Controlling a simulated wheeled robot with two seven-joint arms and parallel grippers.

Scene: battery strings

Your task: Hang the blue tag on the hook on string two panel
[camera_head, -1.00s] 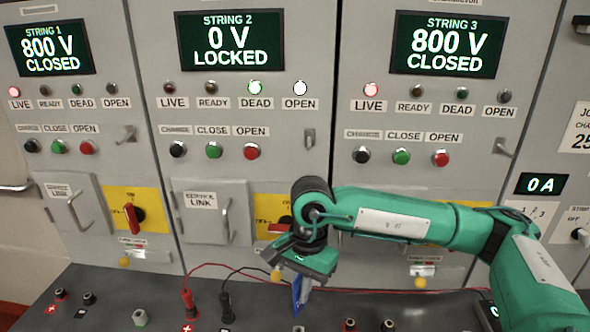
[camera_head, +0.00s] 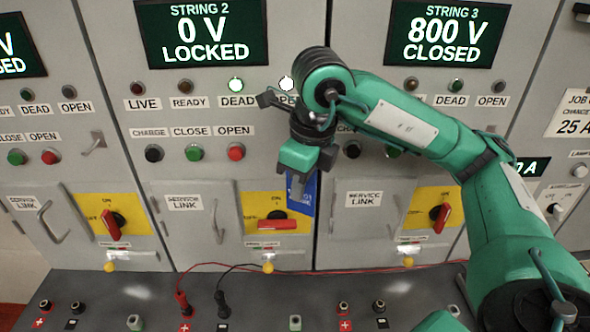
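The blue tag (camera_head: 306,196) hangs below my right gripper (camera_head: 301,172), which appears shut on its upper end. The tag is in front of the right part of the string two panel (camera_head: 200,105), just above and right of the red rotary handle (camera_head: 277,224). My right gripper and wrist cover the panel area right of the OPEN button, and the string two hook is hidden there. Whether the tag touches the panel cannot be told. My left gripper is not in view.
The string one hook (camera_head: 94,143) is visible at left. The dark ledge (camera_head: 130,292) below carries sockets and red (camera_head: 182,300) and black (camera_head: 222,302) probes with cables. My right arm covers part of the string three panel (camera_head: 365,240).

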